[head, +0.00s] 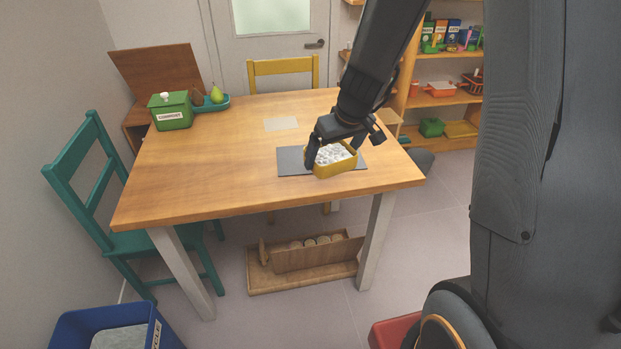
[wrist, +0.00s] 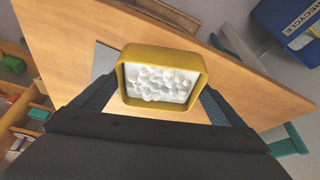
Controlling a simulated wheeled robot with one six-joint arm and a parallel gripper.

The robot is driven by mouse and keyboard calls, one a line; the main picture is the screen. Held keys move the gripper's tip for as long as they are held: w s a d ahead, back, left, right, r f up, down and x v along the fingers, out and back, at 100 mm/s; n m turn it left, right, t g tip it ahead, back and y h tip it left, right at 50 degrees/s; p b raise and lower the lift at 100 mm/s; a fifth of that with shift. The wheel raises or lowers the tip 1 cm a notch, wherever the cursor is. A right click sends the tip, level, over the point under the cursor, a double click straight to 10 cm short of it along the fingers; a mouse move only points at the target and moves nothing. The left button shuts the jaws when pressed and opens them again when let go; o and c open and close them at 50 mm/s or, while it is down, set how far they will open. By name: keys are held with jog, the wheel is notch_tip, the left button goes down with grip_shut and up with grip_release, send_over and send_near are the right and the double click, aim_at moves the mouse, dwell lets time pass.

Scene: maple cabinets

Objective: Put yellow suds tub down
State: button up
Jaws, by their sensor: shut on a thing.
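The yellow suds tub (head: 336,170) is a small yellow container filled with white foam. My gripper (head: 331,150) is shut on it, over the dark grey mat (head: 291,162) on the wooden table (head: 220,165). In the wrist view the tub (wrist: 163,55) sits between my two fingers, with its foam side facing the camera. The tub covers part of the mat. I cannot tell whether its underside touches the mat or is slightly above it.
A green compost box (head: 171,112) and a blue-green dish with pears (head: 212,104) stand at the table's back left. A pale sheet (head: 281,123) lies behind the mat. Teal (head: 85,190) and yellow (head: 283,68) chairs flank the table.

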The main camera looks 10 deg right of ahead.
aim_at(330, 150)
jog(key=shift+w+a+r+m+p, duration=0.1)
jog(key=shift+w+r+m+p, duration=0.35)
jog(key=shift+p, duration=1.05)
jog(key=shift+w+r+m+p, duration=0.1)
jog(key=shift+r+p, duration=0.6)
jog(key=shift+p, duration=0.8)
jog(key=shift+w+a+r+m+p, duration=0.1)
jog(key=shift+w+r+m+p, duration=0.35)
jog(key=shift+p, duration=1.05)
jog(key=r+h+p, duration=0.1)
jog(key=p, duration=0.3)
jog(key=shift+w+d+p, duration=0.1)
jog(key=shift+w+p, duration=0.05)
jog(key=shift+p, duration=0.25)
jog(key=shift+w+r+m+p, duration=0.1)
jog(key=shift+m+p, duration=0.3)
jog(key=shift+p, duration=0.5)
notch_tip(330, 150, down, 4)
jog(key=b, duration=0.5)
jog(key=shift+w, duration=0.15)
notch_tip(330, 150, down, 2)
jog(key=b, duration=0.3)
jog(key=shift+f, duration=0.25)
notch_tip(330, 150, down, 4)
jog(key=b, duration=0.5)
jog(key=shift+r, duration=0.15)
